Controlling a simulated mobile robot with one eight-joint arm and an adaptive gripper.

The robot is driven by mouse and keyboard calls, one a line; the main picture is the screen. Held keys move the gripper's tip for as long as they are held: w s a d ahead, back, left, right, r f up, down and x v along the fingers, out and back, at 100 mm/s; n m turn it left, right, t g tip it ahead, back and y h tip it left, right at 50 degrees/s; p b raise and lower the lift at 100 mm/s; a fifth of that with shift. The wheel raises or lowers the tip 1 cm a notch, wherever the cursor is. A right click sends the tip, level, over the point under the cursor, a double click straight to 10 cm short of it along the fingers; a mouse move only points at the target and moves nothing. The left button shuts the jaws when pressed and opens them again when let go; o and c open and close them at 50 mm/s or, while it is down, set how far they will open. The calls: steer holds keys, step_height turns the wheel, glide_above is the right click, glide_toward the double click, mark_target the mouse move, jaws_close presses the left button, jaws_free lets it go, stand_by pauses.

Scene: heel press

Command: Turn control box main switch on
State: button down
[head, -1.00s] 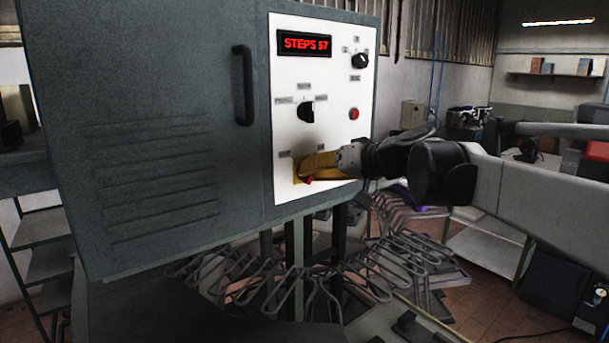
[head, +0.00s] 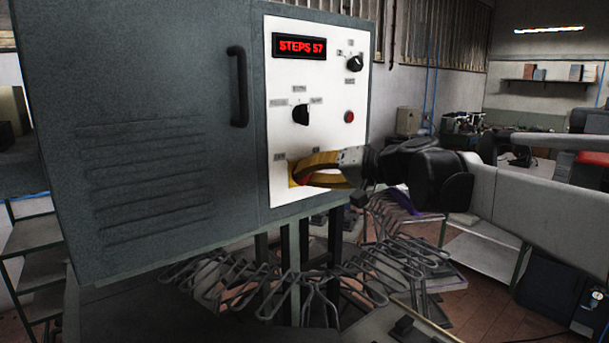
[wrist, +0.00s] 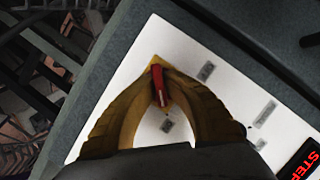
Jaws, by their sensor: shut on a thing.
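The control box (head: 150,130) is a large grey cabinet with a white panel (head: 330,97) on its right part. The main switch, a red handle on a yellow plate, sits low on the panel; in the wrist view the red handle (wrist: 159,88) lies between my fingertips. In the head view its yellow plate (head: 293,180) is mostly hidden behind my fingers. My gripper (head: 299,175) has yellow fingers and comes in from the right. It is shut on the red handle. In the wrist view my gripper (wrist: 160,80) has both fingertips against the handle's sides.
Above the switch are a black selector knob (head: 301,115), a red button (head: 349,117), another black knob (head: 355,63) and a red display reading "STEPS 57" (head: 299,46). A rack of bent metal rods (head: 300,280) stands below the box.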

steer(key=c, duration=1.5)
jaws_free()
steer(key=shift+a, duration=0.15)
steer(key=v, duration=1.2)
steer(key=shift+f, duration=0.1)
